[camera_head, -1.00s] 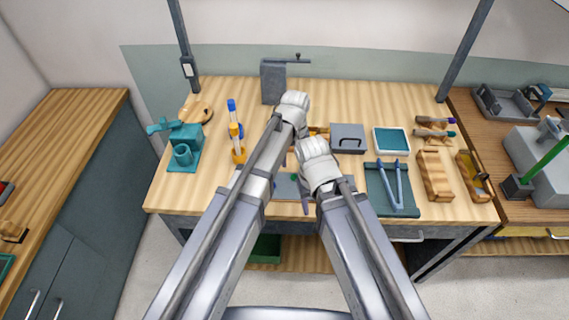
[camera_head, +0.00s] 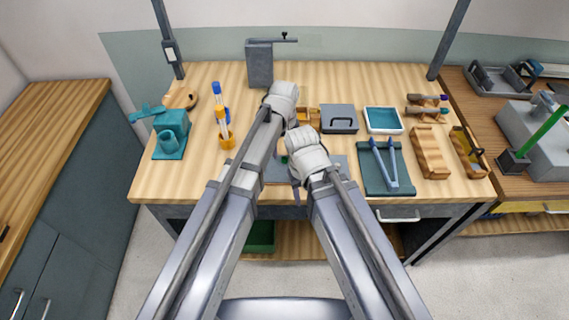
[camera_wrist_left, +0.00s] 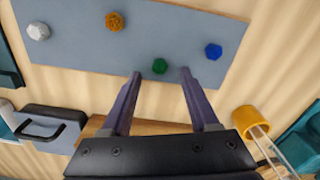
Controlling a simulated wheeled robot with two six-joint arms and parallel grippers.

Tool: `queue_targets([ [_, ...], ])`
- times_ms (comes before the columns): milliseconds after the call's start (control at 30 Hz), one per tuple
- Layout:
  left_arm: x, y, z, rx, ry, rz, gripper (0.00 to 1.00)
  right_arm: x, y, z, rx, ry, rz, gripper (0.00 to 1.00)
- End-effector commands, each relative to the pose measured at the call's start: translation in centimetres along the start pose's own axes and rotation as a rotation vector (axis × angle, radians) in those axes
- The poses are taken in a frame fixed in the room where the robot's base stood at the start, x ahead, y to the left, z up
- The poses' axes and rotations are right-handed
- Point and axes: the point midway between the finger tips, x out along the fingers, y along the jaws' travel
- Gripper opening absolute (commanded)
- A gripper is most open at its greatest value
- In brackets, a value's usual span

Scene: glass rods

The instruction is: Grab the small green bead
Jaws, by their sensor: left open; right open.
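The small green bead (camera_wrist_left: 159,66) lies on a flat blue-grey mat (camera_wrist_left: 180,35). In the left wrist view it sits near the mat's edge, between and just beyond the tips of my left gripper (camera_wrist_left: 158,72), which is open and empty. In the head view a bit of green (camera_head: 284,159) shows between my two hands, and the mat (camera_head: 277,174) is mostly hidden by my arms. My left gripper's fingers are hidden there. My right gripper (camera_head: 298,182) hangs close to the mat, its fingers only partly seen; nothing shows in it.
A blue bead (camera_wrist_left: 213,51), an orange bead (camera_wrist_left: 115,21) and a white bead (camera_wrist_left: 38,31) lie on the same mat. A yellow-capped glass tube (camera_wrist_left: 258,130) and a grey box with a handle (camera_wrist_left: 50,127) are nearby. A dark green mat with blue tongs (camera_head: 386,166) lies to the right.

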Motion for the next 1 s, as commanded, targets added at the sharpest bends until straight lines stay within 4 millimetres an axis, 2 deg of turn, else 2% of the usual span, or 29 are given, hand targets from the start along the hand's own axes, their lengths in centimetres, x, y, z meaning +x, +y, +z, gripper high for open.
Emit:
queue_targets([
  [33,1.4,0.1,0.0,0.000,0.000,0.000,0.61,1.4,-0.1,-0.1,0.000,0.000,0.000,0.50],
  [167,2.8,0.1,0.0,0.000,0.000,0.000,0.61,2.8,-0.3,-0.2,0.000,0.000,0.000,0.50],
  [467,2.9,0.1,0.0,0.000,0.000,0.000,0.61,2.8,-0.3,-0.2,0.000,0.000,0.000,0.50],
  [1000,2.9,0.1,0.0,0.000,0.000,0.000,0.03,2.8,-0.3,-0.2,0.000,0.000,0.000,0.50],
])
